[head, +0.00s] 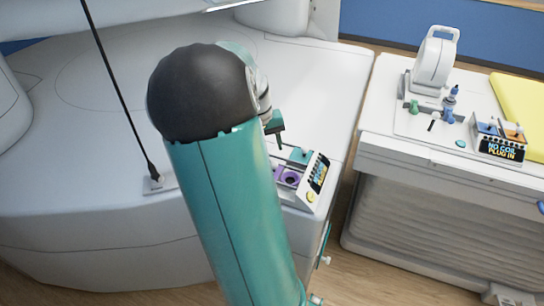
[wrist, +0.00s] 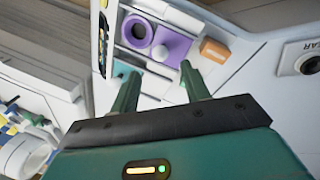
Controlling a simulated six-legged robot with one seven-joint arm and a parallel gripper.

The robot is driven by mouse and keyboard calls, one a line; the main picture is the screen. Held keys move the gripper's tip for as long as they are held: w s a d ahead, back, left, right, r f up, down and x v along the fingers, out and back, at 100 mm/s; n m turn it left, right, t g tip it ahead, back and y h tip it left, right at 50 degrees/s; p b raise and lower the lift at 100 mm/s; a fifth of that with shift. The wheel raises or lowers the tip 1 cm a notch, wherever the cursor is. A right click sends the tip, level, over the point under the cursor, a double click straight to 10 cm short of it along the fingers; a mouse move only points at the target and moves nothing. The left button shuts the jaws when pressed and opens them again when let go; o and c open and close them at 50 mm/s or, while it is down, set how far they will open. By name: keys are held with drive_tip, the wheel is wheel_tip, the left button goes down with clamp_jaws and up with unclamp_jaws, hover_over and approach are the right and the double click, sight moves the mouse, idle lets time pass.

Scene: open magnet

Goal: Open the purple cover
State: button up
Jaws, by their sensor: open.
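The purple cover (wrist: 172,46) is a flat purple piece with a small round knob, in the upper middle of the wrist view. A purple ring (wrist: 126,32) around a dark round opening sits right beside it on the left. In the head view the purple part (head: 279,178) shows small on the console, partly behind my arm. My gripper (wrist: 160,73) is open and empty, its two green fingers spread, with the cover just beyond and between their tips.
The console (head: 308,193) carries a screen and a yellow button. An orange block (wrist: 214,50) lies right of the cover. A white cabinet (head: 400,155) with instruments and a "NO COIL PLUG IN" display (head: 500,148) stands at right, across a floor gap.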

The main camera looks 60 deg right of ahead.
wheel_tip(320, 180, up, 7)
drive_tip(key=w, duration=0.1)
drive_tip(key=shift+a, duration=0.45)
drive_tip(key=shift+s, duration=0.1)
